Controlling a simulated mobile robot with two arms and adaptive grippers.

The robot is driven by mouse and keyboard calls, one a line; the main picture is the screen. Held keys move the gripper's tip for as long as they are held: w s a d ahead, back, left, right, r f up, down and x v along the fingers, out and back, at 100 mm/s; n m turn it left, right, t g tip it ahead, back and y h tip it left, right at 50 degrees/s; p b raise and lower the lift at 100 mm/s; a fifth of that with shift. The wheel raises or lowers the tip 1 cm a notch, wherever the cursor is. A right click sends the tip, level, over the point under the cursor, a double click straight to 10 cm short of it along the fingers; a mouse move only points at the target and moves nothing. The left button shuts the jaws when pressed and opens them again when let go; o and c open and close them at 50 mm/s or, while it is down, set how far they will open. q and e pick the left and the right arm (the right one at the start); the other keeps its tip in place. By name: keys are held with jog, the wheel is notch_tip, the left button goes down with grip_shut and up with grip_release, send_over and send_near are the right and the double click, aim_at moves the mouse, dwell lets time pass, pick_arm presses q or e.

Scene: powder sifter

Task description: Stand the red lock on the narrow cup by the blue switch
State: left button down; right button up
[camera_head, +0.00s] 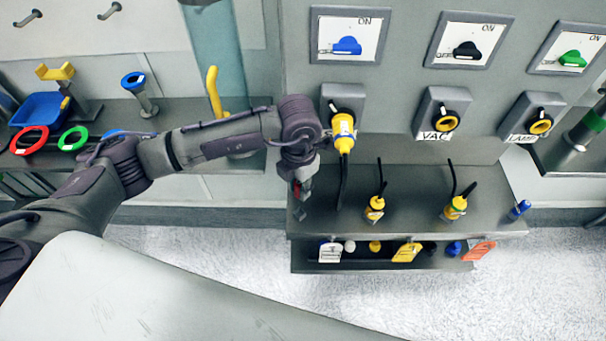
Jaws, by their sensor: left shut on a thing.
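My left gripper (301,198) reaches in from the left and points down at the left end of the grey ledge. It is shut on a small red thing, most likely the red lock (296,188); the fingers hide most of it. The blue switch (346,45) is on a white plate on the upright panel, above and to the right of the gripper. I cannot make out the narrow cup; the gripper may hide it. My right gripper is not in view.
A yellow plug (343,132) sits in the socket below the blue switch, close right of my wrist. Two yellow plugs (374,208) (455,207) with black cables stand on the ledge (415,222). Tags and small caps fill the tray below. Red (29,141) and green rings lie left.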

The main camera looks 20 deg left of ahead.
pick_arm(q)
jog(key=shift+s+f+b, duration=0.35)
jog(key=shift+f+b, duration=0.05)
jog(key=shift+f, duration=0.4)
jog(key=shift+w+f+b, duration=0.1)
jog(key=shift+f+b, duration=0.25)
jog(key=shift+f, duration=0.05)
notch_tip(320, 180, down, 2)
jog(key=shift+b, duration=0.65)
jog(key=shift+f+b, duration=0.65)
jog(key=shift+f, duration=0.5)
jog(key=shift+f+b, duration=0.1)
jog(key=shift+b, duration=0.25)
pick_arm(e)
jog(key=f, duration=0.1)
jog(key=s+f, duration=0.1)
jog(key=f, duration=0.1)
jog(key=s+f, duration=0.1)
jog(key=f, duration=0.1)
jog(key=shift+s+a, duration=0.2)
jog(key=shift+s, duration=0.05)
pick_arm(q)
jog(key=shift+b, duration=0.55)
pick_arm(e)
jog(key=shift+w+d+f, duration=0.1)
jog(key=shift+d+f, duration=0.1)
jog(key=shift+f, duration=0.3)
